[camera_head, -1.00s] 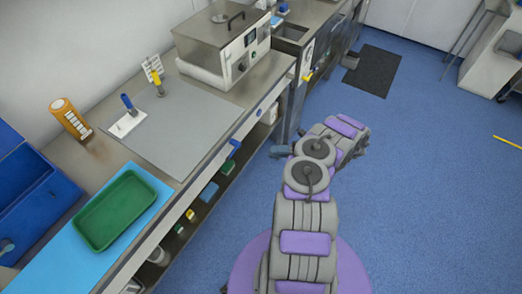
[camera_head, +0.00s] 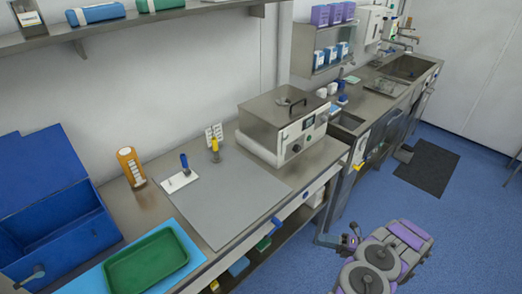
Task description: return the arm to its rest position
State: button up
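My arm (camera_head: 385,262) is at the lower right of the head view, grey with purple panels and folded up over the blue floor. Its lower part is cut off by the bottom edge. What looks like my gripper (camera_head: 340,241) sticks out on the arm's left side, beside the front of the steel counter (camera_head: 206,243) and apart from the things on top. It is small and partly hidden by the arm, so I cannot tell whether its fingers are open or shut. I see no object in it.
On the counter are a green tray (camera_head: 147,263) on a blue mat, an open blue box (camera_head: 50,210), an orange bottle (camera_head: 130,167), a grey mat (camera_head: 225,196) and a steel lidded device (camera_head: 283,125). Open floor lies to the right, with a dark mat (camera_head: 428,168).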

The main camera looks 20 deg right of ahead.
jog(key=w+a+r+n+g, duration=0.3)
jog(key=a+r+n+g, duration=0.2)
jog(key=a+r+n, duration=0.3)
jog(key=w+a+r+n+g, duration=0.3)
jog(key=a+r+n+g, duration=0.25)
jog(key=a+r, duration=0.5)
jog(key=s+a+r+n+g+h, duration=0.4)
jog(key=s+a+r+n, duration=0.35)
jog(key=a+n, duration=0.25)
jog(key=s+a+r+n+t+h, duration=0.1)
jog(key=s+r+n+h, duration=0.1)
jog(key=s+n+h, duration=0.3)
jog(key=s+a+r+n+t+h, duration=0.1)
jog(key=s+r+n+h, duration=0.2)
jog(key=s+n+h, duration=0.3)
jog(key=s+n, duration=0.5)
jog(key=s, duration=0.4)
jog(key=shift+s+r+n, duration=0.2)
jog(key=shift+s+n, duration=0.15)
jog(key=shift+s, duration=0.05)
